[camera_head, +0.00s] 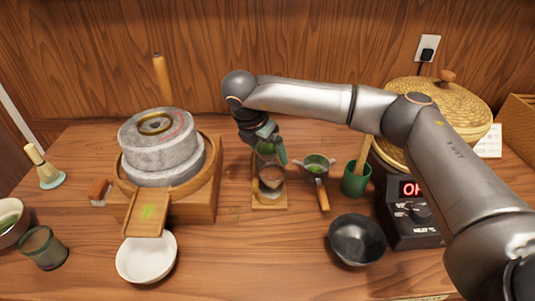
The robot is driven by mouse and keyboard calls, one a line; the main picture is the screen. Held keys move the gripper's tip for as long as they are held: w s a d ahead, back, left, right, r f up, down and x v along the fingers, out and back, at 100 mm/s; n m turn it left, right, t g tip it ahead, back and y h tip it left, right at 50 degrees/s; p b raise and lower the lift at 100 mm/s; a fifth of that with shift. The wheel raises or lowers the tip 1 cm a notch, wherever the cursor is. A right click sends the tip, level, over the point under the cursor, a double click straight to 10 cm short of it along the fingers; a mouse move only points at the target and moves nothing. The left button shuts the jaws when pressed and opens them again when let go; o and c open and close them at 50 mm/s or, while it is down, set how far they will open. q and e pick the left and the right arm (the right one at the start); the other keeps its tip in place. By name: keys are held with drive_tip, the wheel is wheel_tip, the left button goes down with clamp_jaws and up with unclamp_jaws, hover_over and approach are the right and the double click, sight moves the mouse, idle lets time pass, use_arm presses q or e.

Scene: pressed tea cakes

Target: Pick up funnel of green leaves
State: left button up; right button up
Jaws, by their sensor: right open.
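My right gripper (267,143) reaches down from above at the middle of the table, with its teal-grey fingers open. Between and below its fingers a small funnel with green leaves (266,150) shows, partly hidden by the fingers. I cannot tell whether the fingers touch it. Below it is a clear brownish cup or funnel part (271,178) on a small wooden stand (269,202). My left gripper is not in view.
A stone mill (158,141) on a wooden base stands left. A strainer (318,163), green cup (356,182), black bowl (357,240) and control box (409,218) stand right. A white bowl (146,258) is in front of the mill. A woven-lidded pot (436,100) is behind my arm.

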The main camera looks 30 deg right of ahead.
drive_tip(key=shift+f, duration=0.15)
drive_tip(key=c, duration=1.4)
